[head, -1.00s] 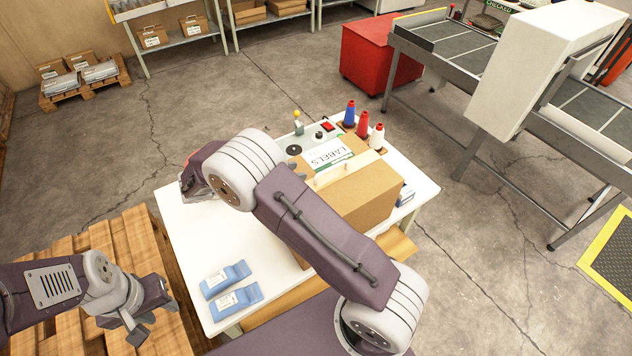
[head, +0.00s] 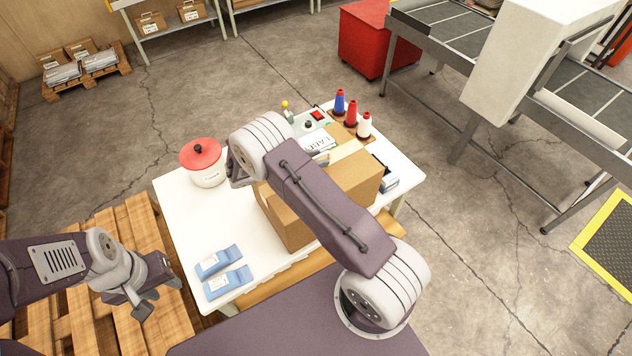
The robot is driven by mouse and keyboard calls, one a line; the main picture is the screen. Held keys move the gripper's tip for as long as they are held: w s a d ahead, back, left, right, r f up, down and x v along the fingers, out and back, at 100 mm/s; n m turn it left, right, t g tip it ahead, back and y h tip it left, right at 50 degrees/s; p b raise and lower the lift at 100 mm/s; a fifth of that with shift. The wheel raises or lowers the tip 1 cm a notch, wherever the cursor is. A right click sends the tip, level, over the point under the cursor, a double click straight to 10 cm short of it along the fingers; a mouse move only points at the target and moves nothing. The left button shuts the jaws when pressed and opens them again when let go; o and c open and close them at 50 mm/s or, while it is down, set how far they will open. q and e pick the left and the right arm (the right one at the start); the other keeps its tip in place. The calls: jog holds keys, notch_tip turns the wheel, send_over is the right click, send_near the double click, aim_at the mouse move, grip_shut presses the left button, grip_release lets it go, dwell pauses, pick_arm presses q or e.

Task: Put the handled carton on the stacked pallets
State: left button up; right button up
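The brown carton (head: 289,222) stands on the white table, with my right arm crossing in front of it. A pale strip shows along its top; the handle itself is mostly hidden. My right gripper is largely hidden behind its own arm; a grey part, perhaps a fingertip (head: 322,157), shows by the carton's top. I cannot tell whether it grips the handle. The stacked wooden pallets (head: 133,222) are at lower left, beside the table. My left gripper (head: 158,298) is over the pallets, with its fingers apart and empty.
On the white table (head: 187,222) are a red-lidded pot (head: 203,162), blue packets (head: 228,282) at the front left, and thread cones (head: 351,114) at the back. The pallets' visible top carries nothing. A conveyor (head: 455,50) and red bin (head: 372,42) stand beyond.

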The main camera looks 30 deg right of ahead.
jog(key=shift+w+a, duration=0.35)
jog(key=shift+a, duration=0.1)
jog(key=shift+c, duration=0.3)
jog(key=c, duration=0.5)
jog(key=shift+s+d, duration=0.3)
grip_shut()
jog(key=shift+w+a, duration=0.1)
jog(key=shift+w, duration=0.05)
jog(key=shift+r, duration=0.15)
